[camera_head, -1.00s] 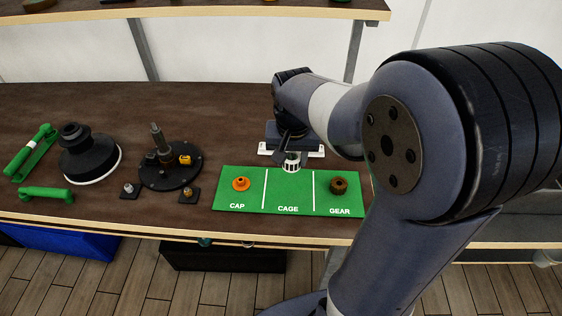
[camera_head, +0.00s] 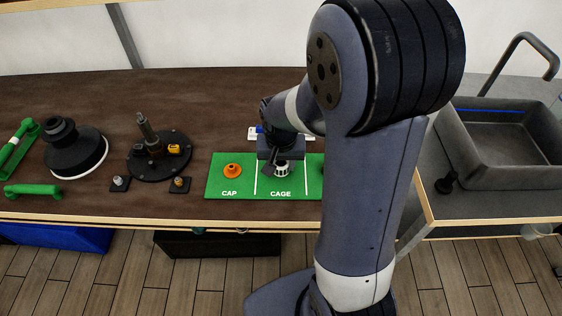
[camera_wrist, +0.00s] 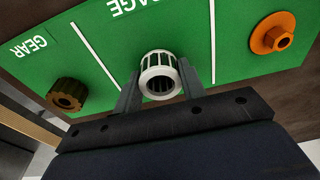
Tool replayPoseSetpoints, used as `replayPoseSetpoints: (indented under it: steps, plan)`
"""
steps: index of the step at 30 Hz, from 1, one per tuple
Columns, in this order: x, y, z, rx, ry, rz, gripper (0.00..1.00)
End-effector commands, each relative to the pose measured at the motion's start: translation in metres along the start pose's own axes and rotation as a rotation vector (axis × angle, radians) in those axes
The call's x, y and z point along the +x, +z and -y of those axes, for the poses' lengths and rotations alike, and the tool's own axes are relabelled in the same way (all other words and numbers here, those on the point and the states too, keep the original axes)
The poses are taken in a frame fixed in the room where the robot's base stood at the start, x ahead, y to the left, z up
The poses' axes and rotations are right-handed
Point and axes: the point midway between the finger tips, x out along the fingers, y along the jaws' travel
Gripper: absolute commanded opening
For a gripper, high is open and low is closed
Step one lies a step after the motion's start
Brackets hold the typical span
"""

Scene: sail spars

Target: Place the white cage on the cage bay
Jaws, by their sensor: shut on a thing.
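The white cage (camera_head: 282,170) is a small slotted ring, and it also shows in the wrist view (camera_wrist: 160,72). My gripper (camera_wrist: 158,86) is shut on it, with one finger on each side. The cage is over the middle bay, marked CAGE (camera_head: 280,187), of the green mat (camera_head: 213,190). I cannot tell whether the cage touches the mat or is slightly above it. The white lines on both sides of the bay show in the wrist view, and the cage is between them.
An orange cap (camera_head: 232,171) sits in the CAP bay on the left. A brown gear (camera_wrist: 67,94) sits in the GEAR bay, mostly hidden by my arm in the head view. A black round base with a post (camera_head: 158,160) stands to the left; a grey sink (camera_head: 500,150) is at right.

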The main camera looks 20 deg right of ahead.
Motion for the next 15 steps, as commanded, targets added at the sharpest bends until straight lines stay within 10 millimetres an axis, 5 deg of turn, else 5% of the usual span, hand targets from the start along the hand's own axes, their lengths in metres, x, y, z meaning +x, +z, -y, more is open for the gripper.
replayPoseSetpoints:
  steps: [7,8,15]
  plan:
    - [0.0044,0.0005,0.0,0.0,0.0,0.0,0.11]
    - [0.0034,0.0004,0.0,0.0,0.0,0.0,0.4]
    - [0.0027,0.0003,0.0,0.0,0.0,0.0,0.6]
